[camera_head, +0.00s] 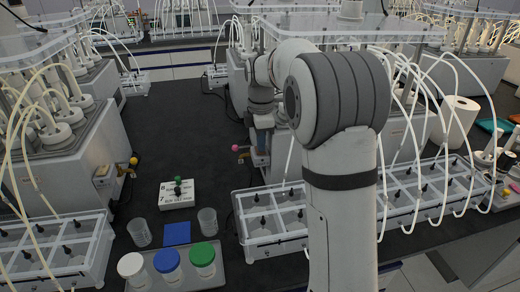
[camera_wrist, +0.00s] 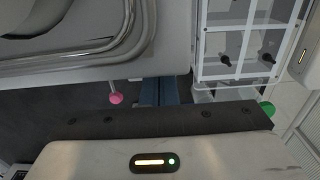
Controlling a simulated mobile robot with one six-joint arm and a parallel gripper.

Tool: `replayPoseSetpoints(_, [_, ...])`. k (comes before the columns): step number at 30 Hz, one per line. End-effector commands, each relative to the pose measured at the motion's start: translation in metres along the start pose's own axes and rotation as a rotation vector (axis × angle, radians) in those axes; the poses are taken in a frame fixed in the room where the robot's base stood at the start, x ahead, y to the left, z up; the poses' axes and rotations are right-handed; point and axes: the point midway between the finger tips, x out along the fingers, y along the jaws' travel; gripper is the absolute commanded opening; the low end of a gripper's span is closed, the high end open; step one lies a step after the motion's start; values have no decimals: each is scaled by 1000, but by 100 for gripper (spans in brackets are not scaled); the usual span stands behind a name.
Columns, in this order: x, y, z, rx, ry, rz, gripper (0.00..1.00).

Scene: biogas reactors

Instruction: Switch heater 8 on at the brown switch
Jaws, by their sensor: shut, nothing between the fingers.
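My gripper (camera_head: 262,122) is beside the front of the middle reactor unit (camera_head: 241,92), partly behind my own arm. Its two dark blue fingers show close together in the wrist view (camera_wrist: 159,92), shut and empty, near the underside of the grey housing (camera_wrist: 95,70). A pink ball knob (camera_head: 235,148) sticks out left of the gripper; it also shows in the wrist view (camera_wrist: 116,98). I cannot make out a brown switch or a heater label clearly; my arm hides part of the unit.
Clear trays with dark fittings stand at left (camera_head: 60,245) and right (camera_head: 270,222). A rack (camera_head: 200,272) holds white, blue and green lidded jars. Two empty beakers and a blue square (camera_head: 177,234) are nearby. White tubes hang around my arm.

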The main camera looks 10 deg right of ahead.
Motion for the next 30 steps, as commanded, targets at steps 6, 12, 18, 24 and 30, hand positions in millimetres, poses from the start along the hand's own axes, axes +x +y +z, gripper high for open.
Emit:
replayPoseSetpoints(6, [4, 0, 0, 0, 0, 0, 0])
replayPoseSetpoints(12, [7, 0, 0, 0, 0, 0, 0])
replayPoseSetpoints(18, [3, 0, 0, 0, 0, 0, 0])
replayPoseSetpoints(24, [-13, 0, 0, 0, 0, 1, 0])
replayPoseSetpoints(30, [-30, 0, 0, 0, 0, 1, 0])
